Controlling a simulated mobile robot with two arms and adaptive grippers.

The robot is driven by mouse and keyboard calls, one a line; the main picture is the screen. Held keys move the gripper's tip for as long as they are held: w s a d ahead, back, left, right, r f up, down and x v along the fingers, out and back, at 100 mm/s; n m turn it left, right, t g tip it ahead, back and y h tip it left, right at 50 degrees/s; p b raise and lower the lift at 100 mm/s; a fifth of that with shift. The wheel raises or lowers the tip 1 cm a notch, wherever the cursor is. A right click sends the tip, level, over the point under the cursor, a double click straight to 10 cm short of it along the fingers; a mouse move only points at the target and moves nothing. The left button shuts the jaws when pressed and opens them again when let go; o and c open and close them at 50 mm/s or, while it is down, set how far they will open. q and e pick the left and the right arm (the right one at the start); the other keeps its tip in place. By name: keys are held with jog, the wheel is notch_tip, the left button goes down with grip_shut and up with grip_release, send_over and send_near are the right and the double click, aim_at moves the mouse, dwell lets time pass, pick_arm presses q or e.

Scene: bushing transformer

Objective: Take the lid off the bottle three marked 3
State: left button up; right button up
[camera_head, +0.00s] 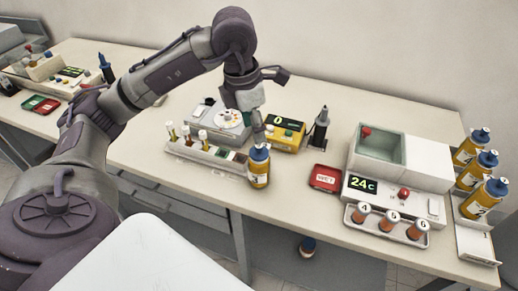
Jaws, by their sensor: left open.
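A yellow bottle (259,171) with a dark blue lid (260,152) stands upright near the table's front edge, at the right end of a tube rack. Its number is too small to read. My left gripper (259,136) points down just above and behind this lid; it is open, and I cannot tell whether it touches the lid. Three similar bottles with blue lids stand in a white stepped holder at the right: back (468,150), middle (474,172) and front (482,203). I cannot read a clear 3 on any. My right gripper is not in view.
The tube rack (208,154), a yellow meter (287,134) and a black pen-like tool (320,128) stand close to my left gripper. A red tray (326,178), a device reading 24C (425,165) and vials marked 4, 5 and 6 (393,219) lie further right.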

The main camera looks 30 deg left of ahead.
aim_at(259, 146)
pick_arm(q)
jog(key=f, duration=0.1)
jog(key=f+p, duration=0.1)
jog(key=f, duration=0.1)
jog(key=shift+w+f, duration=0.1)
jog(key=shift+w, duration=0.3)
jog(key=f, duration=0.1)
jog(key=f+p, duration=0.1)
jog(key=shift+w+f, duration=0.3)
jog(key=shift+f, duration=0.35)
jog(key=shift+w+f, duration=0.15)
jog(key=shift+f, duration=0.05)
jog(key=shift+d, duration=0.1)
jog(key=c, duration=0.7)
jog(key=shift+c, duration=1.1)
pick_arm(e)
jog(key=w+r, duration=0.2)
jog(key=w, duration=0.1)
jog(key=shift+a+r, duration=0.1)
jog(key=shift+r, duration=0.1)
